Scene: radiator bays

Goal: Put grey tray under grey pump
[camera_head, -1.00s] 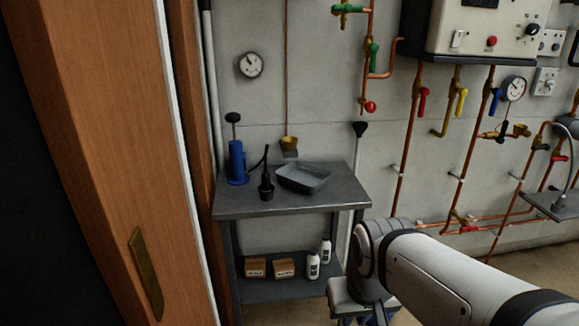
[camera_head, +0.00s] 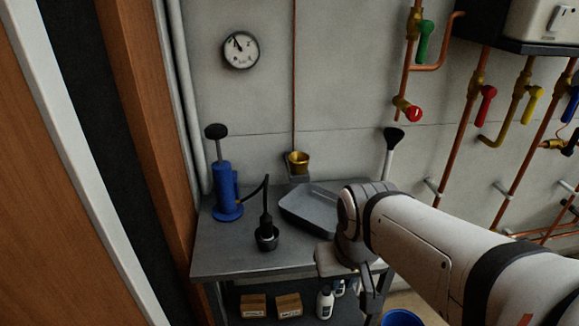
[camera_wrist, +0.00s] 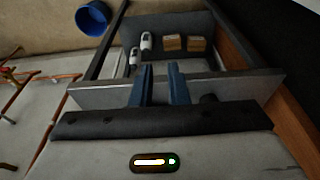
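The grey tray (camera_head: 305,208) lies on the grey metal bench (camera_head: 222,262), against the wall side; my arm covers its right end. I see no pump that is clearly grey. A blue hand pump (camera_head: 226,190) with a black handle stands left of the tray. Its black hose leads to a small dark fitting (camera_head: 267,232) between pump and tray. My gripper (camera_wrist: 161,84) is open and empty in the wrist view, its two fingers apart and pointing towards the bench's lower shelf. In the head view it is in front of the bench's right side, apart from the tray.
Boxes (camera_head: 253,306) and white bottles (camera_head: 325,302) stand on the lower shelf. A blue bucket (camera_head: 402,317) is on the floor at right. A brass cup (camera_head: 298,161) sits under a copper pipe. A wooden door frame (camera_head: 150,120) bounds the left; valves and pipes line the right wall.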

